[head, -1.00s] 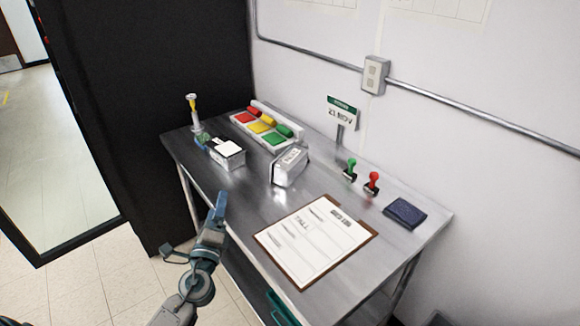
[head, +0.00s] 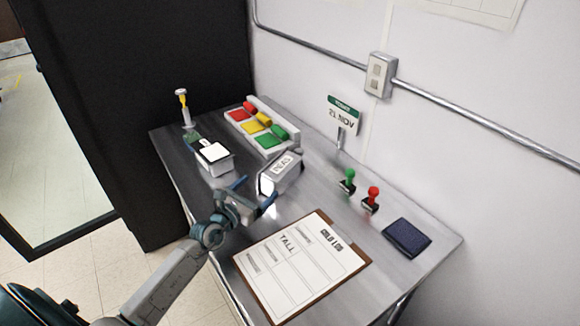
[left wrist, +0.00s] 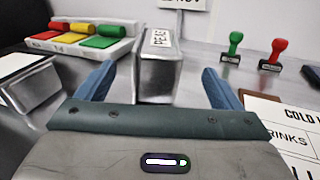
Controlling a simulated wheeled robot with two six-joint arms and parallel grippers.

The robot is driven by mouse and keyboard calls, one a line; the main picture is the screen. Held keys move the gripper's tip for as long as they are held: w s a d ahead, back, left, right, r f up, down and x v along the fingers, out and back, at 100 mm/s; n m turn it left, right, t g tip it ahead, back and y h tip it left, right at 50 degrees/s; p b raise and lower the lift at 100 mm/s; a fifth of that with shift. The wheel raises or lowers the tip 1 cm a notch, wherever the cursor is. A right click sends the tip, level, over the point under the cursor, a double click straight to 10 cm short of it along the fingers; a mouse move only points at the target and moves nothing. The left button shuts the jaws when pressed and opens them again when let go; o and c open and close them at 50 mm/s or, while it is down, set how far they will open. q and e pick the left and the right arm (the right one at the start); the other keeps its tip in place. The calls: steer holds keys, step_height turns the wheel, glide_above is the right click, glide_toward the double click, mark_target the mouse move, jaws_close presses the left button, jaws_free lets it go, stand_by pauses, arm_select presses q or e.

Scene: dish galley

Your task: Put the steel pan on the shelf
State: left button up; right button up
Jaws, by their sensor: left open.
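A small steel pan (head: 281,174) with a white "PEAS" label stands on the steel table, left of the middle. It also shows in the left wrist view (left wrist: 157,78), straight ahead between my fingers. My left gripper (head: 253,194) is open and empty just in front of the pan, over the table's near part. Its two blue fingers also flank the pan's outline in the left wrist view (left wrist: 159,86); whether they reach beside it I cannot tell. My right gripper is not in view. I see no clear shelf.
A red, yellow and green rack (head: 257,132) is behind. A clipboard (head: 300,270) lies in front, with two stamps (head: 370,200) and a dark pad (head: 407,238) to the right.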

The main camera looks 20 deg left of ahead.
mark_target(276, 169)
arm_select(q)
steer(key=w, duration=0.2)
steer(key=w+b, duration=0.1)
steer(key=w, duration=0.1)
steer(key=shift+d+r, duration=0.2)
steer(key=shift+d, duration=0.1)
steer(key=shift+w+d, duration=0.1)
steer(key=shift+w, duration=0.55)
steer(key=w+b, duration=0.1)
steer(key=w, duration=0.3)
steer(key=shift+w+d, duration=0.1)
steer(key=shift+d, duration=0.1)
steer(key=shift+w, duration=0.3)
steer(key=shift+w+d, duration=0.1)
steer(key=c, duration=1.5)
steer(key=shift+r, duration=0.15)
steer(key=shift+c, duration=0.9)
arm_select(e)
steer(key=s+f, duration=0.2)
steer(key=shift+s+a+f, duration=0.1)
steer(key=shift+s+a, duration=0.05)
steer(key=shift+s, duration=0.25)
arm_select(q)
steer(key=shift+r, duration=0.1)
